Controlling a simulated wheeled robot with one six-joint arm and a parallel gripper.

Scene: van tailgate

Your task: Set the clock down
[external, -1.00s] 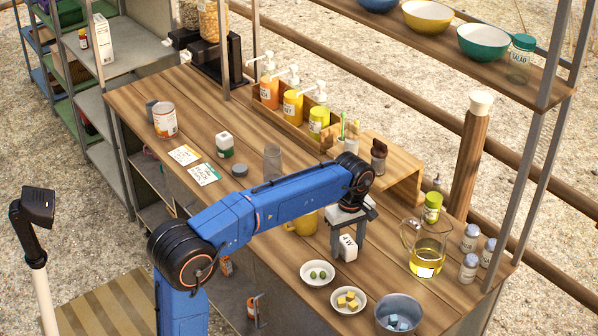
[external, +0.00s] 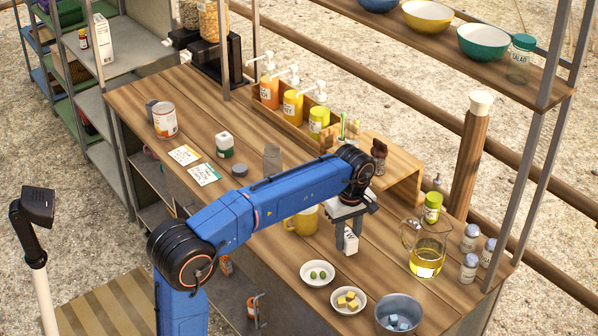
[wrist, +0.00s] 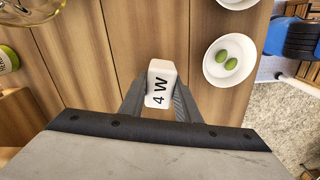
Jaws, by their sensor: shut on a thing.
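The clock is a small white block (external: 351,243) with dark "4 W" marks. It also shows in the wrist view (wrist: 160,84), between the two grey fingers. My gripper (external: 346,242) points down and is shut on the clock, with a finger at either side of it. The clock is over the front part of the wooden counter (external: 300,257), behind the dish of olives. I cannot tell whether its underside touches the wood.
A dish of olives (external: 317,274), a dish of yellow cubes (external: 348,301) and a metal bowl (external: 398,314) stand in front. A yellow mug (external: 301,223) is to the left, a glass jug of yellow liquid (external: 426,258) to the right. Bare wood lies between clock and jug.

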